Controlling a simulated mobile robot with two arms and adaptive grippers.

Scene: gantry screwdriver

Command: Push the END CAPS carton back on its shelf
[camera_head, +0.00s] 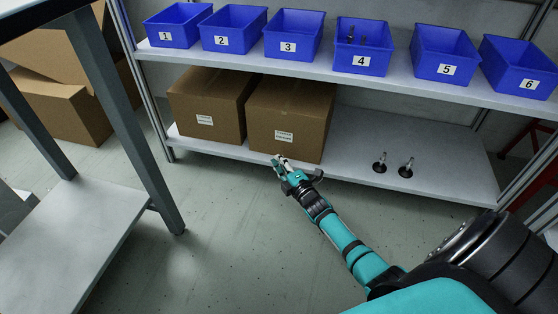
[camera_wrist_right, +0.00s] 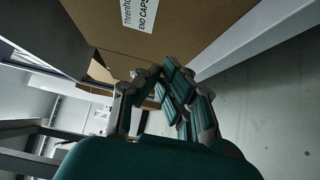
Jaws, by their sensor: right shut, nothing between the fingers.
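The END CAPS carton (camera_head: 290,112) is the right one of two brown cartons on the lower shelf (camera_head: 436,185). It stands upright close to the shelf's front edge. In the right wrist view the carton (camera_wrist_right: 195,25) fills the upper part, and its white label (camera_wrist_right: 147,14) reads "END CAPS". My right gripper (camera_head: 280,161) is shut and empty, low in front of the carton's front face. Its fingers (camera_wrist_right: 172,80) overlap the carton in the right wrist view; I cannot tell whether they touch it. My left gripper is not in view.
Another brown carton (camera_head: 207,101) stands close on the left. Two dark-based metal parts (camera_head: 380,163) (camera_head: 406,168) stand on the shelf to the right. Numbered blue bins (camera_head: 291,35) line the upper shelf (camera_head: 240,60). A grey table frame (camera_head: 120,120) stands at left.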

